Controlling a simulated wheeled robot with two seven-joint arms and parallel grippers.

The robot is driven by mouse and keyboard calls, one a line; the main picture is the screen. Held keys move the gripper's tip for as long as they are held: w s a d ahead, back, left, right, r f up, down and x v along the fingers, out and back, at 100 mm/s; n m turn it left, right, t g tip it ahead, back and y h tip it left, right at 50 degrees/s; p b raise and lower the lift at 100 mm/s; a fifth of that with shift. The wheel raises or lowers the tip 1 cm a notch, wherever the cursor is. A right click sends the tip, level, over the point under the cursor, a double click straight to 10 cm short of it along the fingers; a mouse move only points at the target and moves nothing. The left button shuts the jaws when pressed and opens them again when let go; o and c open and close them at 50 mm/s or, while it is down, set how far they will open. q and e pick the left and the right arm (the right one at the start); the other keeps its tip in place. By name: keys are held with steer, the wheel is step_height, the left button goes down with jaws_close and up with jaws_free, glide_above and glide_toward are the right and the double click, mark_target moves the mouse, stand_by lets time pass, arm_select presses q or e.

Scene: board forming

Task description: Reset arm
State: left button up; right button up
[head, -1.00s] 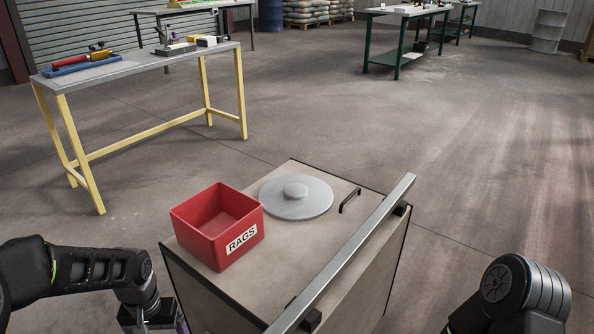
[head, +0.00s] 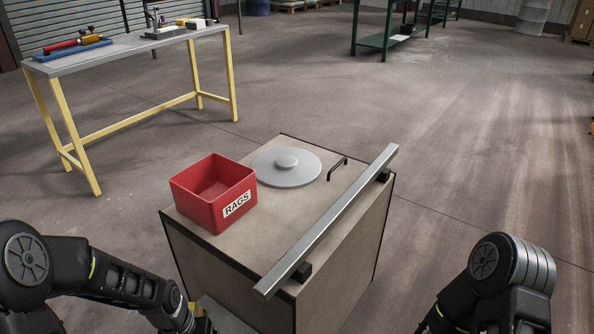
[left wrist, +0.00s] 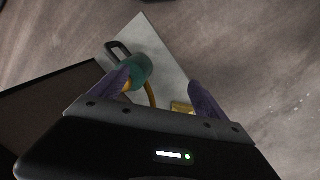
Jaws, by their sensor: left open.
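My left arm comes in at the lower left of the head view, and its gripper is mostly cut off at the bottom edge, left of the cabinet. In the left wrist view my left gripper (left wrist: 160,98) is open, with its two purple fingers apart. Beyond the fingers is a flat grey surface (left wrist: 168,68) with a teal round thing (left wrist: 140,72) next to the left finger, an orange curved piece and a small brass-coloured piece (left wrist: 182,106). I cannot tell whether the fingers touch any of these. My right arm shows at the lower right; its gripper is out of view.
A beige cabinet (head: 255,235) stands in front of me. It bears a red RAGS bin (head: 205,212), a grey round lid (head: 287,172), a black handle (head: 337,169) and a long metal bar (head: 335,215). A yellow-legged workbench (head: 120,52) stands at upper left. Floor to the right is clear.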

arm_select(q)
steer(key=s+d+f+h, duration=0.2)
steer(key=s+d+f, duration=1.15)
steer(key=d, duration=0.25)
step_height(320, 180, down, 9)
steer(key=w+a+n+t+b, duration=0.1)
steer(key=w+a+b, duration=0.2)
steer(key=b, duration=0.8)
arm_select(e)
step_height(320, 180, down, 11)
steer(key=w+d, duration=0.2)
arm_select(q)
step_height(320, 180, up, 32)
steer(key=s+d+p, duration=0.2)
steer(key=p, duration=2.9)
steer(key=shift+s+d+g+p, duration=0.2)
steer(key=shift+s+g+p, duration=0.1)
steer(key=shift+p, duration=0.1)
arm_select(e)
step_height(320, 180, up, 32)
steer(key=s+a, duration=0.2)
arm_select(q)
steer(key=shift+f, duration=0.15)
arm_select(e)
steer(key=shift+o, duration=0.2)
steer(key=shift+f, duration=0.15)
